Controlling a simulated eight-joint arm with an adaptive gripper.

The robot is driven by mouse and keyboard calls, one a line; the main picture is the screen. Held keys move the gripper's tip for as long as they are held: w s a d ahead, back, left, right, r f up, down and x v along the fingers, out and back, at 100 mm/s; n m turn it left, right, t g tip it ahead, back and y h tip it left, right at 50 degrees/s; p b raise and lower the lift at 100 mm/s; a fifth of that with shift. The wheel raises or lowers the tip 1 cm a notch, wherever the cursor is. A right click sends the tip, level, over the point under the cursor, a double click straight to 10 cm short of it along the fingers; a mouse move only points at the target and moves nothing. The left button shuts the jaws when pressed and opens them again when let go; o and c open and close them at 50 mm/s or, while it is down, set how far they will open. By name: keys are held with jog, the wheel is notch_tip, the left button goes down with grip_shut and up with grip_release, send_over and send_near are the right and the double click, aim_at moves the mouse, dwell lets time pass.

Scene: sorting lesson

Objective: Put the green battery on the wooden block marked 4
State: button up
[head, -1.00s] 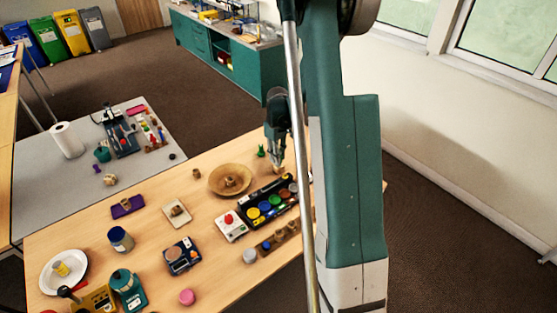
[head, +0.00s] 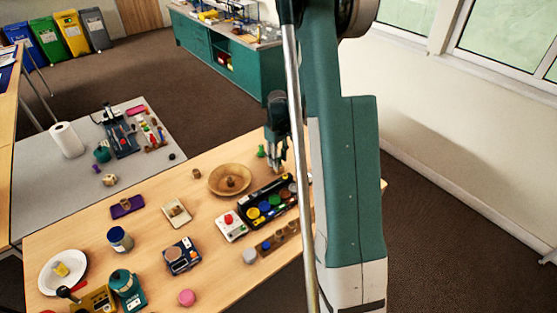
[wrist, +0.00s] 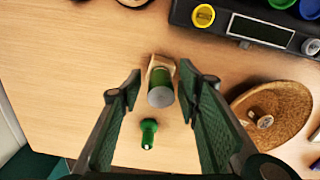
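The green battery (wrist: 161,86) stands upright in the wrist view, its grey end towards the camera. It appears to stand on a small wooden block (wrist: 160,61), whose pale edge shows behind it; no number is readable. My gripper (wrist: 159,76) is open, one finger on each side of the battery with a visible gap at each side. In the head view my gripper (head: 278,170) is at the table's far edge, behind the black tray. I cannot make out the battery or its block there.
A wooden bowl (head: 229,180) and a black tray of coloured pots (head: 249,221) are near. Bare table lies left of the fingers in the wrist view.

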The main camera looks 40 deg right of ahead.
jog(key=shift+r, duration=0.1)
notch_tip(320, 180, up, 12)
jog(key=shift+a+r+p, duration=0.1)
jog(key=shift+p, duration=0.95)
dwell(0.3)
